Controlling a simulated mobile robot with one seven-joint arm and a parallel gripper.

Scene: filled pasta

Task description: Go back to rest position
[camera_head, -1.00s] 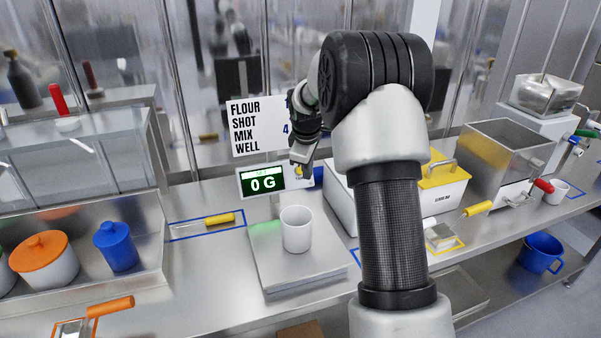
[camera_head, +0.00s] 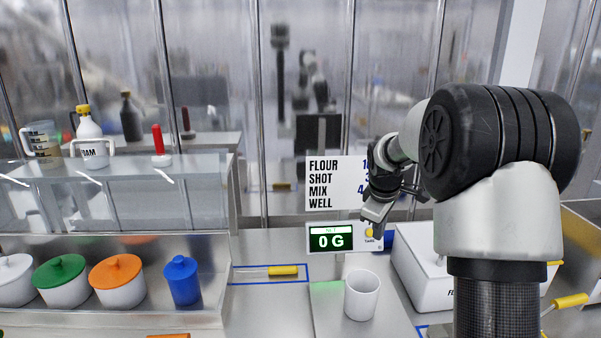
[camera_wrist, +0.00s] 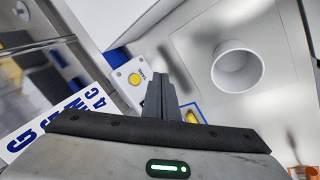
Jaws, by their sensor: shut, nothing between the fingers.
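My gripper (camera_head: 376,222) is shut and empty, held in the air in front of the sign and beside the scale display in the head view. In the wrist view my gripper (camera_wrist: 160,82) has its fingers together, pointing past the tare button (camera_wrist: 134,79). A white cup (camera_head: 361,296) stands upright on the scale plate, apart from the gripper; it also shows in the wrist view (camera_wrist: 238,68). The green display (camera_head: 331,241) reads 0 G.
A white flour box (camera_head: 420,262) stands right of the scale. Lidded pots, green (camera_head: 62,281), orange (camera_head: 117,281) and blue (camera_head: 182,280), line the left. A yellow-handled tool (camera_head: 283,271) lies in a blue outline. A glass-fronted shelf (camera_head: 130,190) holds bottles. Bare counter lies around the cup.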

